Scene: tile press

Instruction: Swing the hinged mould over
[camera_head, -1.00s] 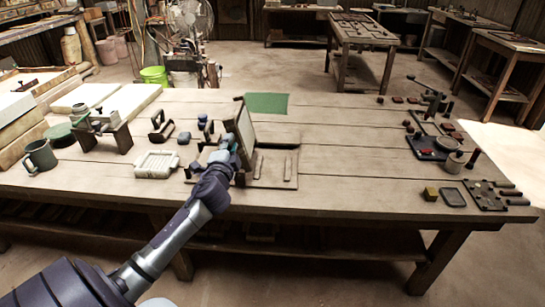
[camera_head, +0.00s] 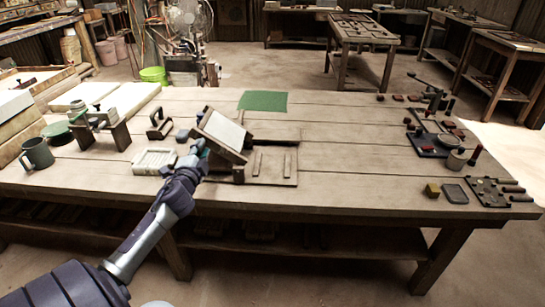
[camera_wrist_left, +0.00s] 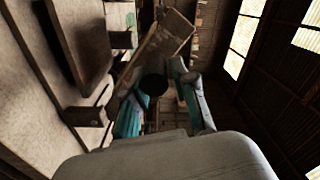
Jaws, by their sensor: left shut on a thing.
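The hinged mould (camera_head: 224,131) is a dark wooden frame with a pale panel. In the head view it stands tilted over to the left, above the left part of its wooden base (camera_head: 270,167). My left gripper (camera_head: 195,150) is at the mould's left edge and shut on it; the fingers hide part of that edge. In the left wrist view the gripper (camera_wrist_left: 158,90) shows with teal fingers around a dark round part, and the mould (camera_wrist_left: 165,35) is a tilted wooden piece beyond it. My right gripper is in neither view.
A white ribbed tray (camera_head: 154,161) lies left of the mould, close to my left arm. A green mat (camera_head: 263,101) lies behind. The table's middle right is clear.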

